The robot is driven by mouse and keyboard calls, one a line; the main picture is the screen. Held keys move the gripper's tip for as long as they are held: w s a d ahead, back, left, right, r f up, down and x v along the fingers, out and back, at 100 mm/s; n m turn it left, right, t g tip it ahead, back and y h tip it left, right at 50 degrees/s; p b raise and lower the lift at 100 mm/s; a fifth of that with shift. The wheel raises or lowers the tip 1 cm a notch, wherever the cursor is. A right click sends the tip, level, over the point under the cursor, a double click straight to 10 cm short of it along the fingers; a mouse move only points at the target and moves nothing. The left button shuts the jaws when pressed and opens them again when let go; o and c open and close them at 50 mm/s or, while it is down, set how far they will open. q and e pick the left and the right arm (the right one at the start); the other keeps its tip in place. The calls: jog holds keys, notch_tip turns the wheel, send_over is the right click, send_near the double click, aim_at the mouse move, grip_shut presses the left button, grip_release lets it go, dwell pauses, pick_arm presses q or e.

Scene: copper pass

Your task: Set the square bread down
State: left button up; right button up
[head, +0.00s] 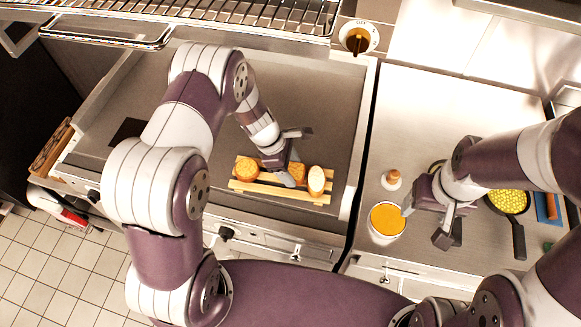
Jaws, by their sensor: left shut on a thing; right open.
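The square bread (270,172) is a browned slice at the middle of a wooden slatted board (250,187). My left gripper (288,174) reaches down over the board and is shut on the square bread, partly covering it. I cannot tell whether the bread touches the slats. A round browned bread (247,168) lies on the board to the left. A paler oval bread (316,180) lies to the right. My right gripper (447,222) is open and empty over the steel counter, beside a cup with orange contents (387,220).
The board lies on a dark flat griddle (200,150) with a raised metal rim. A wire rack (220,12) hangs above the back. A small wooden-topped shaker (392,179) and a dark pan of yellow food (509,202) stand on the right counter (440,110).

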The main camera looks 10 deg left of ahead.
pick_arm(q)
jog(key=shift+s+a+f, duration=0.15)
jog(key=shift+s+f, duration=0.1)
jog(key=shift+f, duration=0.4)
jog(key=shift+w+f, duration=0.15)
jog(key=shift+f, duration=0.1)
jog(key=o, duration=1)
jog(key=shift+r, duration=0.25)
jog(key=w+a+r+n+t+y+b, duration=0.1)
jog(key=w+a+r+n+t, duration=0.15)
jog(key=r+n, duration=0.7)
jog(key=w+a+r+n+t+y, duration=0.15)
jog(key=w+r+n+t, duration=0.35)
jog(key=n, duration=0.7)
jog(key=s+a+r+n+g, duration=0.1)
jog(key=s+n+g, duration=0.1)
jog(key=s+n, duration=0.5)
jog(key=s+a+r+n+g+y, duration=0.1)
jog(key=s+n, duration=0.6)
jog(key=n, duration=0.7)
jog(key=s+a+r+n+g+y, duration=0.1)
jog(key=s+r+n+g, duration=0.1)
jog(key=s+n, duration=0.5)
jog(key=shift+s+n+g, duration=0.15)
jog(key=shift+n+g, duration=0.2)
jog(key=shift+n, duration=0.6)
jog(key=shift+s+n+g, duration=0.1)
jog(key=shift+n+g, duration=0.2)
jog(key=shift+n, duration=0.6)
